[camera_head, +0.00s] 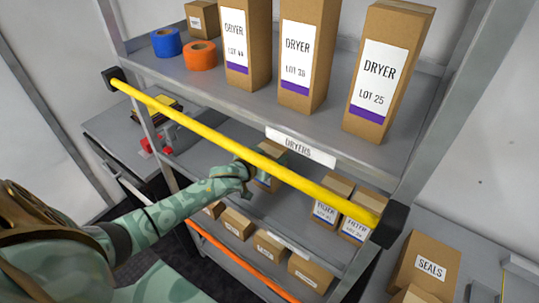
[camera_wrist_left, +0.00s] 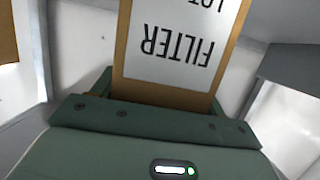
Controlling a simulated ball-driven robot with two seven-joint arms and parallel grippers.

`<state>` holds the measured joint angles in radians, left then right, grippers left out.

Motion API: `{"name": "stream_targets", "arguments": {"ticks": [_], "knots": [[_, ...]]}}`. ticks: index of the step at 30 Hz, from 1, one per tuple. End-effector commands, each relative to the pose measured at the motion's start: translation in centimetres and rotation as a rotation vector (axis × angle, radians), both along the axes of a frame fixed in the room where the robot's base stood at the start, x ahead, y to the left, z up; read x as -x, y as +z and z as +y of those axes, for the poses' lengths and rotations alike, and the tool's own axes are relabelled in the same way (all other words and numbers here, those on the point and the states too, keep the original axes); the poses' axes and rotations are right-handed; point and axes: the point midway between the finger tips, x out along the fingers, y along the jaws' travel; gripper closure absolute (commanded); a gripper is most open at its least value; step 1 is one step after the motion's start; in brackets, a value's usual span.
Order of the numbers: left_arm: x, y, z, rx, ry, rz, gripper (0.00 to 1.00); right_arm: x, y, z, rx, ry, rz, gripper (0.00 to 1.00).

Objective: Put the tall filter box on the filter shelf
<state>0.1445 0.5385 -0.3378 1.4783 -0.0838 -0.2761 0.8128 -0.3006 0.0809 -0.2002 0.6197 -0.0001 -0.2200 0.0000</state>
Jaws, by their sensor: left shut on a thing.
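My left gripper (camera_head: 262,172) reaches under the yellow bar into the middle shelf bay. In the left wrist view, my left gripper (camera_wrist_left: 160,92) is shut on a brown filter box (camera_wrist_left: 122,70), whose white FILTER label appears upside down. In the head view only a small part of this filter box (camera_head: 268,183) shows, mostly hidden by the gripper and bar. The filter shelf (camera_head: 285,222) is the middle grey shelf; two filter boxes (camera_head: 326,209) stand at its right end. I cannot tell whether the held box touches the shelf. My right gripper is not in view.
The yellow bar (camera_head: 215,136) crosses the front of the rack, close above my left forearm. Tall dryer boxes (camera_head: 308,55) and tape rolls (camera_head: 200,56) stand on the top shelf. Small boxes (camera_head: 237,223) fill the lower shelf. A seals box (camera_head: 427,268) stands at right.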

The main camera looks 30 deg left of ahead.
Motion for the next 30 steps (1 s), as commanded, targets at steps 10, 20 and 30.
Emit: {"name": "stream_targets", "arguments": {"ticks": [10, 20, 30], "knots": [[0.0, -0.1, 0.0, 0.001, 0.0, 0.0, 0.06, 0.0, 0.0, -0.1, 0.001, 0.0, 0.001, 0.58], [0.3, 0.2, 0.0, 0.0, 0.0, 0.001, 0.06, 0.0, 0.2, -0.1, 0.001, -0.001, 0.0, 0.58], [7.1, 2.2, 0.5, 0.001, -0.001, 0.003, 0.06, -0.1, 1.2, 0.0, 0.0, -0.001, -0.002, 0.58]]}}
